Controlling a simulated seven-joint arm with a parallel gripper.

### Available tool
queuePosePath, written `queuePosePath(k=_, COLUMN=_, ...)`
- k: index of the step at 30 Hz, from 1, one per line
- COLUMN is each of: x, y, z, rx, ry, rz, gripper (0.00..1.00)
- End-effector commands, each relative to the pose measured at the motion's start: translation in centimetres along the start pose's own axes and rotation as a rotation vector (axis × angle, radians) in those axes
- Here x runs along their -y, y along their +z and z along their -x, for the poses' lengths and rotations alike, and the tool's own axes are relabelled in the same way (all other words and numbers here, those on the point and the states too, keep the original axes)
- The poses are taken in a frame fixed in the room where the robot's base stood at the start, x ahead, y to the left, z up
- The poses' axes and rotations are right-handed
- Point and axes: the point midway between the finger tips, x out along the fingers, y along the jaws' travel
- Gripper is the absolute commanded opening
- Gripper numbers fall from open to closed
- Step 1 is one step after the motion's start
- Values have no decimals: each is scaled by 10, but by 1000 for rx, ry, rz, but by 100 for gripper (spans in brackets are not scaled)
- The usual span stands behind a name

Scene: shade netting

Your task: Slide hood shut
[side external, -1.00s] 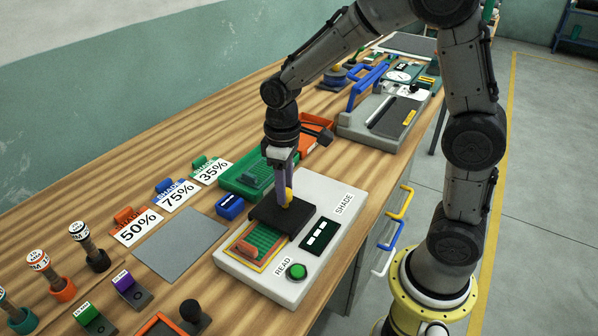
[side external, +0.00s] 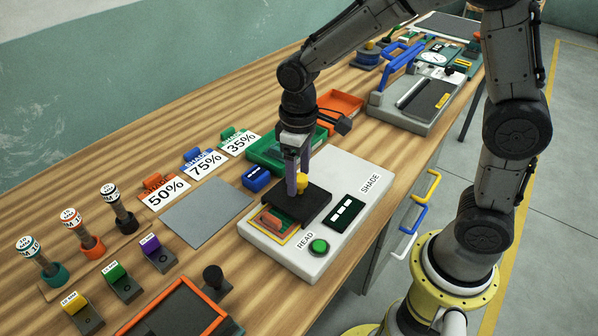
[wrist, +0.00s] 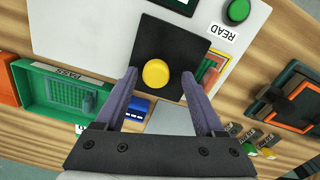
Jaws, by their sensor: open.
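The hood is a flat black plate (side external: 315,207) with a yellow knob (side external: 302,182) on the white shade meter (side external: 350,168). It covers part of the window (side external: 270,226), where green netting in a yellow-orange frame and an orange clip still show. In the wrist view the hood (wrist: 165,35) leaves a strip of the window (wrist: 212,72) bare beside it. My gripper (side external: 297,186) is open, pointing down at the hood, its purple fingers on either side of the knob. In the wrist view the yellow knob (wrist: 155,73) lies between the fingertips, with gaps beside it.
A green READ button (side external: 319,246) and a dark display (side external: 344,211) are on the meter. A green tray (side external: 268,153) and a blue block (side external: 257,179) stand behind it. A grey mat (side external: 205,220) lies to its left; labelled shade cards (side external: 205,163) stand beyond the mat.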

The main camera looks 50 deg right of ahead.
Motion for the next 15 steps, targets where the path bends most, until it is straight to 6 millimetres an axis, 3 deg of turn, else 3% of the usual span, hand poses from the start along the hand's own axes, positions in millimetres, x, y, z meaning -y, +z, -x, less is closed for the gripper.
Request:
queuePosePath(k=8, x=-1, y=0, z=14, rx=-2, ry=1, rz=-1, gripper=71)
queuePosePath(k=15, x=-1, y=-1, z=62, rx=-6, ry=1, rz=0, gripper=71)
